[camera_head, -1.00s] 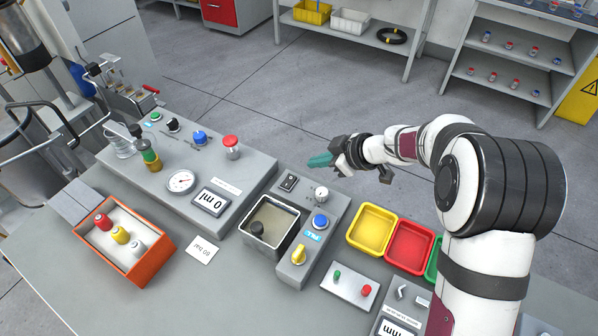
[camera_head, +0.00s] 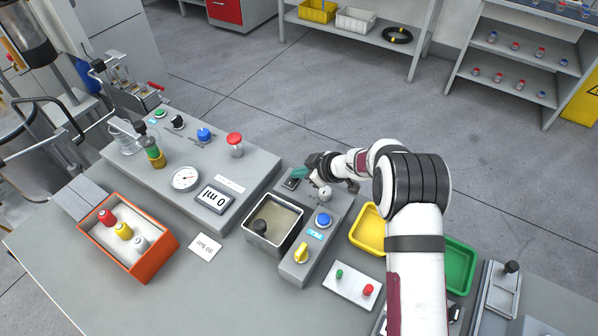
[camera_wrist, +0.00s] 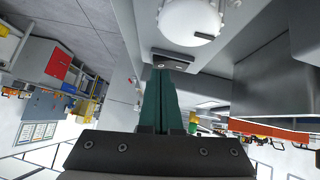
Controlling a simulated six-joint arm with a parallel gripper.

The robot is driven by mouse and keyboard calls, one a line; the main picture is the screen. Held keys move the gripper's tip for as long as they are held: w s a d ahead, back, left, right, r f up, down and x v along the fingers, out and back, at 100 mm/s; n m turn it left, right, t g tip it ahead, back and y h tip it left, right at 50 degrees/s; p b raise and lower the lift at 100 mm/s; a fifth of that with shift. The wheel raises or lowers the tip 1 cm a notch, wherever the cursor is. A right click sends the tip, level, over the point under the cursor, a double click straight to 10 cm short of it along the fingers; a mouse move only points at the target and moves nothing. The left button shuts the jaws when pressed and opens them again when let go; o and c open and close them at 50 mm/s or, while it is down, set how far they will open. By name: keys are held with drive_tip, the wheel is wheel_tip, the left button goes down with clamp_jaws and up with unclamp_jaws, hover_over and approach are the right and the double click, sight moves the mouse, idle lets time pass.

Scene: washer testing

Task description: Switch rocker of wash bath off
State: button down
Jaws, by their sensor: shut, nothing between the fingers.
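The wash bath (camera_head: 272,226) is a square metal basin with liquid in it and a dark round object inside. Its grey control panel (camera_head: 322,208) carries a small black rocker (camera_head: 290,184) at the far end, a pale knob (camera_head: 325,193), a blue button (camera_head: 323,220) and a yellow knob (camera_head: 302,252). My gripper (camera_head: 298,174) has green fingers, shut and empty, with the tips right at the rocker. In the wrist view the shut fingers (camera_wrist: 167,88) point at the rocker (camera_wrist: 171,66), whose near part they cover. I cannot tell whether they touch it or which side is pressed.
The pale knob (camera_wrist: 192,20) is close beside the fingertips in the wrist view. A yellow bin (camera_head: 370,228) and a green bin (camera_head: 457,265) lie right of the panel. A grey console with a red button (camera_head: 235,139) stands to the left.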

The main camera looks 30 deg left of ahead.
drive_tip(key=shift+w+f, duration=0.15)
drive_tip(key=shift+f, duration=0.15)
drive_tip(key=shift+s+r, duration=0.15)
drive_tip(key=shift+s, duration=0.7)
